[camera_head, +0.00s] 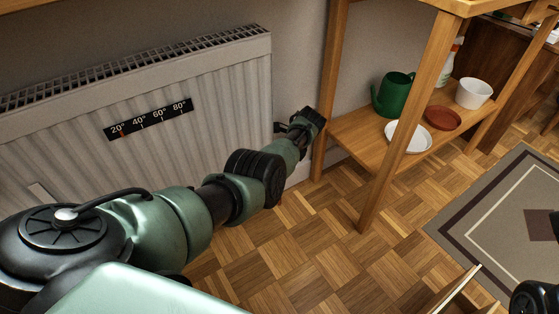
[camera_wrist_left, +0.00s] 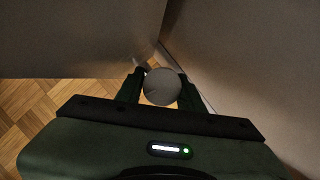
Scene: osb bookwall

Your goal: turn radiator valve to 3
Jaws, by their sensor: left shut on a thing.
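The white radiator (camera_head: 225,110) hangs on the wall at the left of the head view. My left gripper (camera_head: 308,122) is at the radiator's right side, near the wooden shelf's leg. In the left wrist view, my left gripper (camera_wrist_left: 160,88) is shut on a round pale knob, the radiator valve (camera_wrist_left: 162,87), with one finger on each side. The valve's face looks plain and dim, and I cannot read a number on it. In the head view the valve is hidden behind my gripper.
A black temperature strip (camera_head: 148,120) is on the radiator's front. A wooden shelf (camera_head: 352,137) stands close to the right, holding a green watering can (camera_head: 392,95), a white pot (camera_head: 473,93) and dishes. A rug (camera_head: 505,215) lies at right; the parquet floor between is clear.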

